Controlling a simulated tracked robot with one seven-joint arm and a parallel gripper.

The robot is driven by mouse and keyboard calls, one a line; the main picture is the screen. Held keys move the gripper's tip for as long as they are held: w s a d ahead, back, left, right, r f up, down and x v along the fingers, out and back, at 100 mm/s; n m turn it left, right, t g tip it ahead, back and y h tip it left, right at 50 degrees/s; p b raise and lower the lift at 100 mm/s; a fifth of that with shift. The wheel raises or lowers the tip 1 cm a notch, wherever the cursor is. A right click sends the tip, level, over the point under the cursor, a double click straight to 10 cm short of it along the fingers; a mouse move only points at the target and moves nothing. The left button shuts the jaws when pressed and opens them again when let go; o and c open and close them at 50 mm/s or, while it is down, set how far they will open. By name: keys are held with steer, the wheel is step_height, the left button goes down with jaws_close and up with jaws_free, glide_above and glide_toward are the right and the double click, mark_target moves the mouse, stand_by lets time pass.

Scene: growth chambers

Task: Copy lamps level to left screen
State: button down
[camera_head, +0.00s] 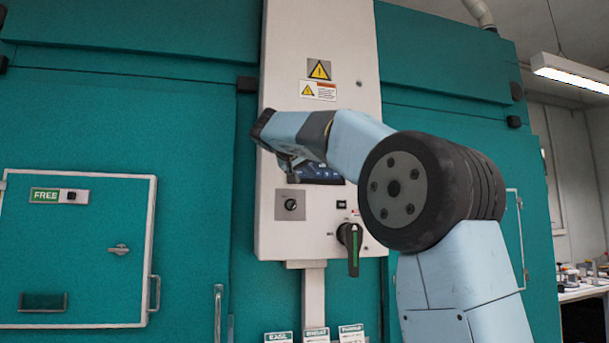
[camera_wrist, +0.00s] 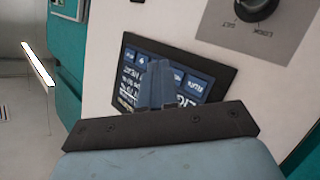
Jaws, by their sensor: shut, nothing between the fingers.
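One dark touchscreen with blue tiles (camera_head: 327,175) is set in the pale control panel between teal chamber fronts. My forearm and hand hide its upper left part. In the wrist view the same screen (camera_wrist: 203,72) appears tilted, with rows of blue buttons and white text too small to read surely. My gripper (camera_wrist: 158,68) is shut and empty, its fingers over the middle of the screen. I cannot tell whether the tips touch the glass. In the head view my gripper (camera_head: 290,165) is at the screen's left edge. No lamps level is readable.
Below the screen are a key switch (camera_head: 290,204) and a green-marked rotary handle (camera_head: 352,245) that sticks out. Warning labels (camera_head: 319,70) are above. A chamber door marked FREE (camera_head: 85,265) is at left. Several small cards stand at the bottom.

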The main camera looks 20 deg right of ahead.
steer(key=shift+w, duration=0.2)
steer(key=shift+w, duration=0.15)
steer(key=shift+w, duration=0.35)
stand_by(0.6)
steer(key=shift+s, duration=0.75)
steer(key=shift+s, duration=0.1)
steer(key=shift+s, duration=2.4)
stand_by(0.8)
